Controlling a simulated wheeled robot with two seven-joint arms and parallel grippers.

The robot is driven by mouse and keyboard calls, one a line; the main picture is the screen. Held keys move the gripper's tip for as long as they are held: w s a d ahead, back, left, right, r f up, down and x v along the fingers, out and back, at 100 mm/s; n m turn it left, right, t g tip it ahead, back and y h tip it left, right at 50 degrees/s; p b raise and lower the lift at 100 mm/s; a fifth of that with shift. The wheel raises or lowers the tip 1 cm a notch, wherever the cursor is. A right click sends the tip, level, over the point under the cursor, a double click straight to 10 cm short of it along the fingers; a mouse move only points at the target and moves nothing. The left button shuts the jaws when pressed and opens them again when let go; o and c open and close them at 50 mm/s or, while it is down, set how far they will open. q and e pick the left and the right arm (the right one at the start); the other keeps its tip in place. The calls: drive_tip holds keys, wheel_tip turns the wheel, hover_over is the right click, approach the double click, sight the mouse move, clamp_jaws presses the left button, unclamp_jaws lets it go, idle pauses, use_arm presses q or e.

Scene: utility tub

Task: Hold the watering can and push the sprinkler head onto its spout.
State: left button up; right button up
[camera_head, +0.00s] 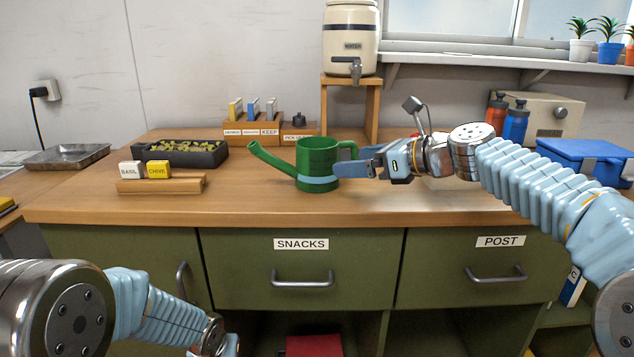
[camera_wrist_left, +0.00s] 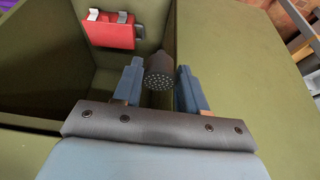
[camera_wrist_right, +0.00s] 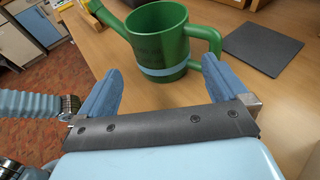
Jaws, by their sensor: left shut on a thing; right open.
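The green watering can (camera_head: 316,160), with a light blue band, stands upright on the counter; its spout (camera_head: 268,158) points up and left. It also shows in the right wrist view (camera_wrist_right: 158,42). My right gripper (camera_wrist_right: 160,80) is open, its fingers facing the can from the handle side; the can lies beyond and between the fingertips, not clamped. In the head view a finger overlaps the handle, so contact is unclear. My left gripper (camera_wrist_left: 159,75) is shut on the dark sprinkler head (camera_wrist_left: 158,77), whose holed face shows, low in front of the cabinet. In the head view it is mostly cut off.
Left on the counter are a planter (camera_head: 188,160) and a wooden block with BASIL and CHIVE tags (camera_head: 160,186). Behind stand a seed rack (camera_head: 250,133) and a water dispenser on a stand (camera_head: 351,100). The drawer fronts and counter edge lie between my left gripper and the can.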

sight(311, 172)
use_arm(q)
drive_tip(key=shift+f+b, duration=0.8)
use_arm(e)
drive_tip(key=shift+s+a+f, duration=0.25)
drive_tip(key=shift+a+f, duration=0.3)
drive_tip(key=shift+f, duration=0.15)
use_arm(q)
drive_tip(key=shift+f, duration=0.2)
use_arm(e)
drive_tip(key=shift+s+a+f, duration=0.1)
drive_tip(key=shift+a, duration=0.35)
use_arm(q)
wheel_tip(311, 172, up, 2)
drive_tip(key=shift+p, duration=0.8)
use_arm(e)
drive_tip(key=x, duration=1)
drive_tip(key=shift+s, duration=0.1)
drive_tip(key=c, duration=0.4)
use_arm(q)
drive_tip(key=shift+a, duration=0.1)
